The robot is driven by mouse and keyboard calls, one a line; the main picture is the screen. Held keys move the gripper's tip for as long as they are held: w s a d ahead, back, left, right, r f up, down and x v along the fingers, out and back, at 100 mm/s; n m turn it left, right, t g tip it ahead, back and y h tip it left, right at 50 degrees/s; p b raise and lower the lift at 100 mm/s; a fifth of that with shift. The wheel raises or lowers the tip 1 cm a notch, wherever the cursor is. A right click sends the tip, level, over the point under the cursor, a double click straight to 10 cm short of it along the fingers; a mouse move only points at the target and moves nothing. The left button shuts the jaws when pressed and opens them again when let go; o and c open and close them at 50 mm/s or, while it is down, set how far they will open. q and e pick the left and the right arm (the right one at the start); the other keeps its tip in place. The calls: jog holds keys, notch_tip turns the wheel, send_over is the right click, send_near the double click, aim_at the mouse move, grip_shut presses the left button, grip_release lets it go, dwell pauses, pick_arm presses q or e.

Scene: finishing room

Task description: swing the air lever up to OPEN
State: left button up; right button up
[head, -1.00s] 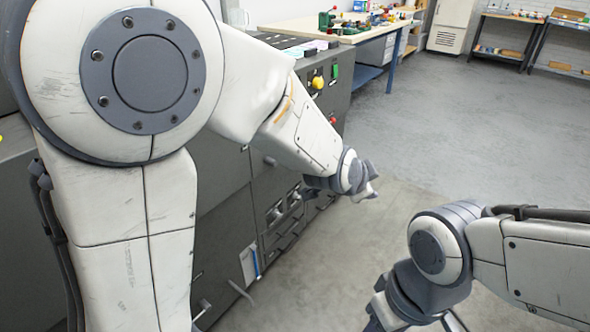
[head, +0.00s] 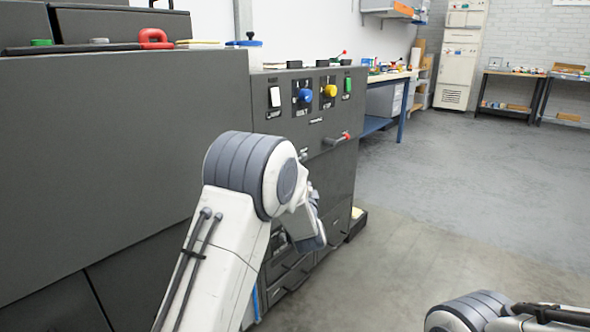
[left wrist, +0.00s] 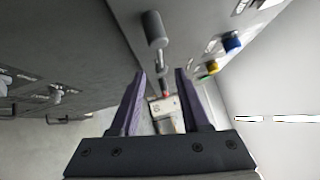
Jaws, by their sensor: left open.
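In the left wrist view a grey cylindrical handle (left wrist: 154,30) on a stem stands out from the machine ahead of the fingertips. I cannot tell which is the air lever, and no OPEN marking is readable. My left gripper (left wrist: 160,72) is open and empty, with nothing between its fingers. In the head view its fingers are not clear, low beside the machine's front. My right gripper is out of view.
Lower down are drawers with handles. A workbench (head: 392,77) stands beyond the machine. The floor (head: 450,190) to the right is clear.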

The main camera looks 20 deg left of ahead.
pick_arm(q)
jog(key=shift+b+x, duration=1.3)
jog(key=shift+x, duration=3)
grip_shut()
jog(key=shift+d+f, duration=0.1)
